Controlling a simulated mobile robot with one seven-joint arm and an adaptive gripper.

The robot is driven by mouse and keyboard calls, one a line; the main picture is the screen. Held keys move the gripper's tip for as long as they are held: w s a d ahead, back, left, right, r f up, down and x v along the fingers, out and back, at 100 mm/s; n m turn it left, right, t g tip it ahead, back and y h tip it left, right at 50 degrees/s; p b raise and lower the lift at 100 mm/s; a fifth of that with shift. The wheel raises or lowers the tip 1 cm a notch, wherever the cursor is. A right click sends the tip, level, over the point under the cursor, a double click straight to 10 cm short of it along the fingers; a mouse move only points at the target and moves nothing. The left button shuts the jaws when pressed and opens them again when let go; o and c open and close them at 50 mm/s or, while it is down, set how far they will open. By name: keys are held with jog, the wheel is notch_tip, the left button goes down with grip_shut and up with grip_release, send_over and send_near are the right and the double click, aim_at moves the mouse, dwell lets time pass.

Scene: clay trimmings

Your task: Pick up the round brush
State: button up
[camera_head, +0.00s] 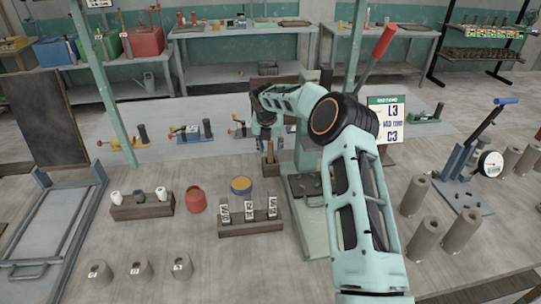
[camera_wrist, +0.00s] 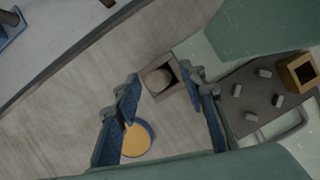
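A small square brown holder (camera_head: 271,170) stands on the work table, left of the pale green press frame. A slim upright piece, possibly the round brush (camera_head: 269,153), rises from it. My gripper (camera_head: 268,127) points down above the holder.
A blue-rimmed tin with a yellow top (camera_head: 241,185) and a rack with labelled slots (camera_head: 250,227) stand close by at the left and front. A red pot (camera_head: 196,200) is further left. The press base (camera_head: 308,188) is right of the holder. Grey cylinders (camera_head: 427,238) stand right.

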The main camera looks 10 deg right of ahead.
jog(key=shift+x, duration=0.85)
grip_shut()
notch_tip(320, 180, up, 10)
jog(key=shift+r+b, duration=0.1)
jog(key=shift+b, duration=0.35)
